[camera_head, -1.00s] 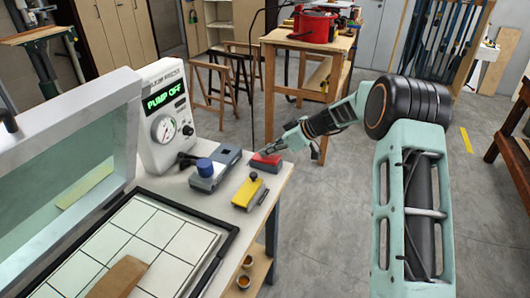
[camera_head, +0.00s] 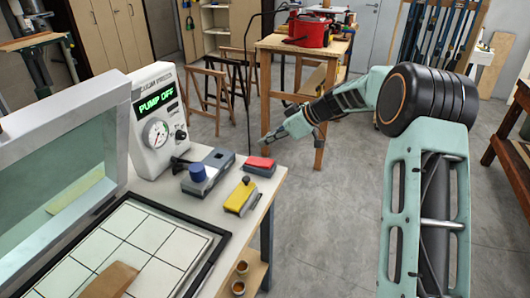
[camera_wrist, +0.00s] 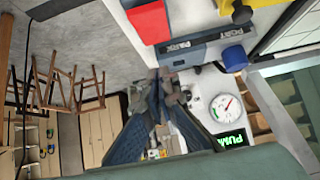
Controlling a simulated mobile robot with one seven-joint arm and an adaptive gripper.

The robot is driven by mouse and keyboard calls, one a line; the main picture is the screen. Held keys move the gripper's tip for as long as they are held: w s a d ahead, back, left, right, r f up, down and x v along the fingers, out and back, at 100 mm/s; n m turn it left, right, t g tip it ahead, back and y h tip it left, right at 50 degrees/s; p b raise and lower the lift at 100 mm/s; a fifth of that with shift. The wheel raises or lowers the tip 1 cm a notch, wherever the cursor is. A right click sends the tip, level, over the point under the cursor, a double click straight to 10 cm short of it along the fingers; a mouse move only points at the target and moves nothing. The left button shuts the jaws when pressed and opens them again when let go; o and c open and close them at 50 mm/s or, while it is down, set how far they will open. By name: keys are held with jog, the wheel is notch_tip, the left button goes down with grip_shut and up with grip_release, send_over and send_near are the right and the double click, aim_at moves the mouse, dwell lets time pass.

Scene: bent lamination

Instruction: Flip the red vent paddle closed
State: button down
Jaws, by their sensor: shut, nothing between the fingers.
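The red vent paddle (camera_head: 260,162) lies about flat on its grey base at the bench's back right corner. It shows as a red block at the top of the wrist view (camera_wrist: 149,22). My gripper (camera_head: 264,141) is above and behind the paddle in the head view, apart from it. In the wrist view my gripper's fingers (camera_wrist: 161,84) are together, with nothing between them.
A grey block with a blue knob (camera_head: 198,172) stands left of the paddle, and a yellow-topped block (camera_head: 241,195) in front. The pump box (camera_head: 158,120), reading "PUMP OFF", stands behind left. A gridded bed (camera_head: 120,245) fills the front.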

jog(key=a+r+v, duration=0.1)
jog(key=v, duration=0.6)
jog(key=shift+r, duration=0.1)
